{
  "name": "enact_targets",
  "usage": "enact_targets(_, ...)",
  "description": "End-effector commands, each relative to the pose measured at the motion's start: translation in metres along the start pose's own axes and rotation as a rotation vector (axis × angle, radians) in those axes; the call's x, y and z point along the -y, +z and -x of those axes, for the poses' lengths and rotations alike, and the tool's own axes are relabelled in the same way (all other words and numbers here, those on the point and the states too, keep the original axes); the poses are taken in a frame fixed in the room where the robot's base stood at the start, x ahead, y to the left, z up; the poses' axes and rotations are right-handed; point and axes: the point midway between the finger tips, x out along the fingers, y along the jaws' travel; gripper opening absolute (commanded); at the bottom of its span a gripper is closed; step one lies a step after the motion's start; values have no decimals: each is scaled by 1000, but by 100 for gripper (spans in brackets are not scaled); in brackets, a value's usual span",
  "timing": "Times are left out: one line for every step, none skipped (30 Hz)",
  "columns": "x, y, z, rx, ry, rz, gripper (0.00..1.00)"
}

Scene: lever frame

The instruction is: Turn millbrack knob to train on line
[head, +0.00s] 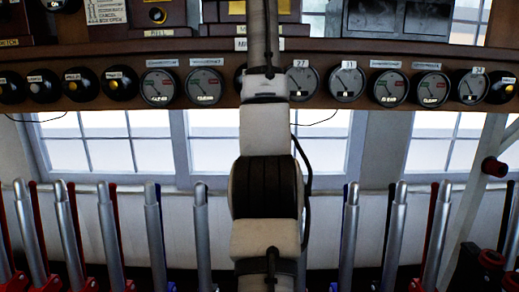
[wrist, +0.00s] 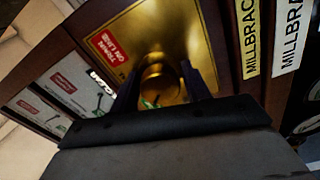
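The Millbrack instrument shows in the wrist view as a brass plate (wrist: 205,30) with a round brass knob (wrist: 158,75) at its middle. A red "train on line" label (wrist: 110,42) is on the plate's upper left. My gripper (wrist: 160,85) has one dark finger on each side of the knob. I cannot tell whether the fingers touch it or leave a small gap. A white "clear" label shows partly below the red one. In the head view my arm hides the knob and my gripper. A white name label (head: 240,44) shows partly behind the arm.
In the wrist view, yellow and white Millbrack name strips (wrist: 248,35) are at the right. In the head view, a wooden shelf (head: 330,52) carries more boxes, with round dials (head: 205,87) along its front. Several upright levers (head: 202,235) stand below. A window is behind.

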Motion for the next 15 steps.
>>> enact_targets(0,0,0,0,0,0,37)
enact_targets(0,0,0,0,0,0,33)
enact_targets(0,0,0,0,0,0,28)
enact_targets(0,0,0,0,0,0,24)
enact_targets(0,0,0,0,0,0,24)
enact_targets(0,0,0,0,0,0,24)
enact_targets(0,0,0,0,0,0,24)
enact_targets(0,0,0,0,0,0,24)
enact_targets(0,0,0,0,0,0,24)
enact_targets(0,0,0,0,0,0,24)
enact_targets(0,0,0,0,0,-1,24)
enact_targets(0,0,0,0,0,-9,24)
enact_targets(0,0,0,0,0,-22,24)
enact_targets(0,0,0,0,0,-44,24)
enact_targets(0,0,0,-1,0,-84,24)
